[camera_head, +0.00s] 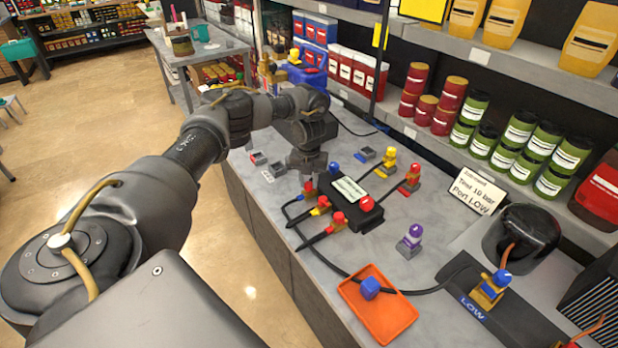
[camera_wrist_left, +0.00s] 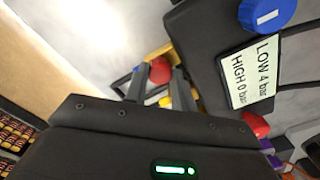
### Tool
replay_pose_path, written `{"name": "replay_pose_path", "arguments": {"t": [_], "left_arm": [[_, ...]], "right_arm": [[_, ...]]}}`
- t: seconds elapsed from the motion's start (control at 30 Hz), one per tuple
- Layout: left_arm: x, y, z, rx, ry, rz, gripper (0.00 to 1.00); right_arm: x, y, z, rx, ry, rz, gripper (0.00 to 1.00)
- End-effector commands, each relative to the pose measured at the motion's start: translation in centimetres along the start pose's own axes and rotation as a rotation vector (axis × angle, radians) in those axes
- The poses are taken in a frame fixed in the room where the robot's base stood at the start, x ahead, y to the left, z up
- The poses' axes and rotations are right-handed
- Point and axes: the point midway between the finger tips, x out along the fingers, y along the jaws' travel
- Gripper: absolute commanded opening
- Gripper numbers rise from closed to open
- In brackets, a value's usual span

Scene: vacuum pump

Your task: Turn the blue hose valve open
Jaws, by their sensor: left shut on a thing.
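My left gripper (camera_head: 307,178) is at the near-left side of the black manifold (camera_head: 350,205). In the left wrist view its fingers (camera_wrist_left: 158,82) are shut around a red valve knob (camera_wrist_left: 160,70), with a yellow valve body behind it. In the head view this red knob (camera_head: 309,187) is just under the fingertips, partly hidden. A hose with a blue end (camera_head: 299,198) meets the manifold there. A blue knob (camera_head: 334,168) on the manifold is apart from the gripper, and also shows in the left wrist view (camera_wrist_left: 267,12). My right gripper is out of view.
Two more red-knobbed valves with hoses (camera_head: 321,202) are beside it. Yellow (camera_head: 388,157) and red (camera_head: 413,172) knobs are on the manifold's far side. An orange tray (camera_head: 395,325) holds a blue part (camera_head: 370,287). The pump (camera_head: 518,235) stands at right.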

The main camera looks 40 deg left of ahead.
Motion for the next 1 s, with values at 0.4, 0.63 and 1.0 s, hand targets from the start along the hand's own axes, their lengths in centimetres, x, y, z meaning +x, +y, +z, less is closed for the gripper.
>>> {"name": "replay_pose_path", "arguments": {"t": [0.4,0.63,1.0], "left_arm": [[-0.3,0.0,0.1,-0.398,-0.002,-0.001,0.03],[-0.3,0.0,0.1,-0.613,-0.003,-0.001,0.03],[-0.2,0.1,0.1,-0.88,-0.003,-0.001,0.03]], "right_arm": [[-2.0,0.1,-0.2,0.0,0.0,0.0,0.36],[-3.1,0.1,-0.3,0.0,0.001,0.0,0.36],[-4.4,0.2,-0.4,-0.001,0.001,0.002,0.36]]}}
